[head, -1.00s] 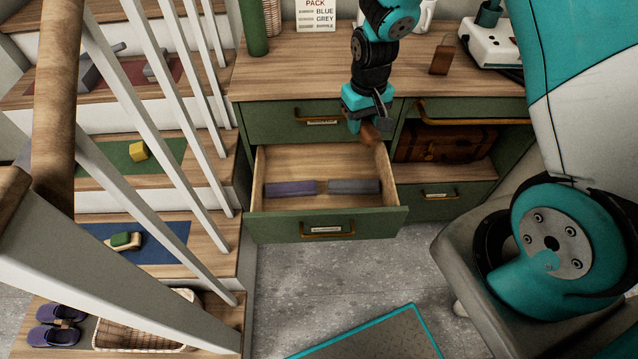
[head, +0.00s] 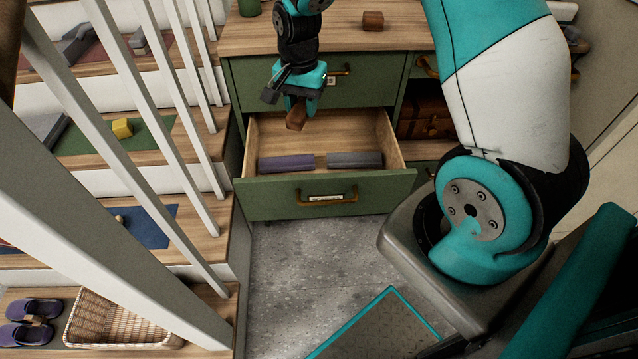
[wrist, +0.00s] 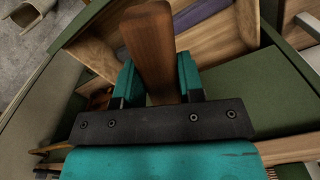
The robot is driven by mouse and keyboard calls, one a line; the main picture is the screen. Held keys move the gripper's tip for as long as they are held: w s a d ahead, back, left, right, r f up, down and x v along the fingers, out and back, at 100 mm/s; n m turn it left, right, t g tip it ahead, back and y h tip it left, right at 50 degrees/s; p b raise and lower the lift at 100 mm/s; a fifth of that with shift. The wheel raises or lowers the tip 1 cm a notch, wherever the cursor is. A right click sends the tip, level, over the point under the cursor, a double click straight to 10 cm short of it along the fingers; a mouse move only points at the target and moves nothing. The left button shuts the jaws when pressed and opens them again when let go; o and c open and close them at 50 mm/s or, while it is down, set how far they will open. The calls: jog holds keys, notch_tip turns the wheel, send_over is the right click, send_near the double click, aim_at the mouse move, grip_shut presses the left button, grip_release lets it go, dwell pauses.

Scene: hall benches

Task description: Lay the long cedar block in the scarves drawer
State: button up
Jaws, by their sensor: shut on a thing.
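My gripper (head: 297,101) is shut on a reddish-brown wooden block, the cedar block (head: 296,117). In the wrist view the long block (wrist: 150,45) stands out between the two teal fingers (wrist: 157,85). The block is held above the back part of the open lower drawer (head: 375,180), apart from its floor. In the drawer lie a purple rolled piece (head: 286,163) and a grey rolled piece (head: 354,159), end to end near the front. The drawer's front label (head: 326,197) is too small to read.
A shorter brown block (head: 373,20) stands on the cabinet top. The closed upper drawer (head: 350,85) is just behind my gripper. A brown case (head: 424,118) sits in the open shelf at right. White stair balusters (head: 140,120) stand at left. The drawer floor behind the rolls is bare.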

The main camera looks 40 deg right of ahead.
jog(key=d+f+m+b, duration=0.1)
jog(key=f+m+b, duration=0.3)
jog(key=f+b, duration=0.3)
jog(key=d+f+m+b, duration=0.2)
jog(key=f+m+b, duration=0.3)
jog(key=f, duration=0.7)
jog(key=s+d+f+m+b, duration=0.1)
jog(key=f+m+b, duration=0.3)
jog(key=f+b, duration=0.6)
jog(key=shift+d+f+m, duration=0.15)
jog(key=shift+f+m, duration=0.15)
jog(key=shift+r, duration=0.1)
jog(key=o, duration=0.9)
notch_tip(320, 180, up, 12)
jog(key=p, duration=0.4)
